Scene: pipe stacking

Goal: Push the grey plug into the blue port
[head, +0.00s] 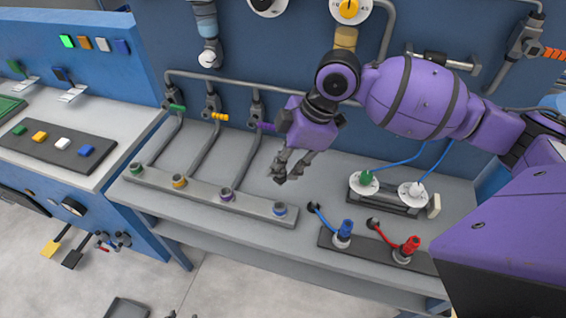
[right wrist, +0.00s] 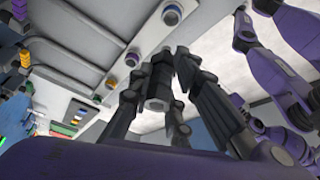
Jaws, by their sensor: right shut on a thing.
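The blue port (head: 280,210) is the rightmost of several coloured ports on the grey rail (head: 200,193). It also shows at the top of the right wrist view (right wrist: 172,14). My right gripper (head: 283,174) points down above and behind the blue port, apart from it. Its fingers are shut on a dark grey piece with a hexagonal face, which looks like the grey plug (right wrist: 155,103). In the head view the fingers mostly hide this piece. My left gripper cannot be made out in either view.
Purple (head: 226,195), yellow (head: 179,181) and green (head: 135,168) ports lie left along the rail. Right of it stand a blue-handled connector (head: 345,230) and a red one (head: 411,245) with cables. Behind is a blue panel (head: 270,60) with pipes.

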